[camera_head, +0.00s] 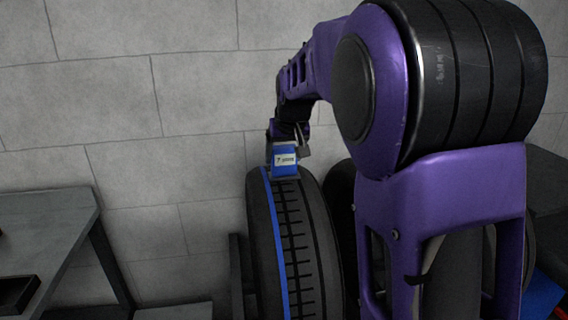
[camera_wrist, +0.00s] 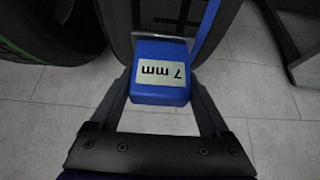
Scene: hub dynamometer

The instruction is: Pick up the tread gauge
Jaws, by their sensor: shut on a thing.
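The tread gauge (camera_head: 285,160) is a small blue block with a pale label. In the head view it is at the top of an upright tyre (camera_head: 290,240) with a blue stripe. In the wrist view the gauge (camera_wrist: 160,88) sits between my two fingers, and its label reads "7 mm" upside down. My gripper (camera_wrist: 163,100) is shut on the gauge, one finger at each side. It also shows small in the head view (camera_head: 287,148). The tyre tread (camera_wrist: 170,15) is just beyond the gauge; I cannot tell whether they touch.
A grey table (camera_head: 45,225) with a dark tray (camera_head: 18,292) stands at the left. Another tyre with a green stripe (camera_wrist: 50,30) is at the upper left of the wrist view. A grey block wall (camera_head: 130,100) is behind. Tiled floor (camera_wrist: 50,120) shows below.

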